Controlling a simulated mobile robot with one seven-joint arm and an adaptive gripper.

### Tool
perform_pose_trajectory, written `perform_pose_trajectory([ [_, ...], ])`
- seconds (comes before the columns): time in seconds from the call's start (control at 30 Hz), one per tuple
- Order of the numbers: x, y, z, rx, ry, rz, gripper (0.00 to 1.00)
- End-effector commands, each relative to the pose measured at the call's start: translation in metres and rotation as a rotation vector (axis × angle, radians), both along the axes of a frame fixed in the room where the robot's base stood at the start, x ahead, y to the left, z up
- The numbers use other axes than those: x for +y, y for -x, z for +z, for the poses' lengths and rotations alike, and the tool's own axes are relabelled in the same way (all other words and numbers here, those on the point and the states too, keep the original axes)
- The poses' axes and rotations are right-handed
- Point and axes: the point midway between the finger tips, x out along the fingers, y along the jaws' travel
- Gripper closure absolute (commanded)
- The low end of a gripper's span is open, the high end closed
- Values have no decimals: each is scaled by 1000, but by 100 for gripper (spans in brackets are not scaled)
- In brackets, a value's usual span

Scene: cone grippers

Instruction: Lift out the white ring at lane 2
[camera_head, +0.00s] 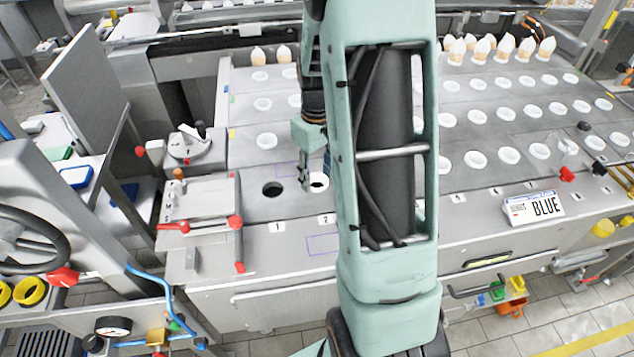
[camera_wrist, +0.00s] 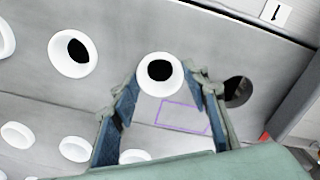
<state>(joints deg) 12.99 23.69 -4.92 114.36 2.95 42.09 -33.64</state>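The white ring at lane 2 (camera_head: 319,181) sits in the grey plate behind the label 2, partly hidden by my gripper (camera_head: 315,174). In the wrist view the ring (camera_wrist: 144,84) shows a dark round centre and lies between the fingertips of my gripper (camera_wrist: 163,84). The fingers are spread, one on each side of the ring. I cannot tell whether the tips touch it. The lane 1 hole (camera_head: 271,189) is dark and has no ring; it also shows in the wrist view (camera_wrist: 238,92), partly behind the right finger.
A neighbouring white ring (camera_wrist: 64,66) lies left in the wrist view. Rows of white rings (camera_head: 477,159) fill the plate. A purple outline (camera_wrist: 183,103) is marked on the plate. A red-handled clamp fixture (camera_head: 200,205) stands left of lane 1. My arm hides the middle lanes.

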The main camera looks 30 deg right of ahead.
Motion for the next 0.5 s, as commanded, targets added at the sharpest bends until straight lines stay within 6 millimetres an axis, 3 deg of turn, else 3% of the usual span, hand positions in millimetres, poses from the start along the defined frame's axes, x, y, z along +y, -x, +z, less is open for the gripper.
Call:
perform_pose_trajectory([
  [0.1, 0, 0, 0, 0, 0, 0, 72],
  [0.5, 0, -1, 10, -1, 1, 0, 72],
])
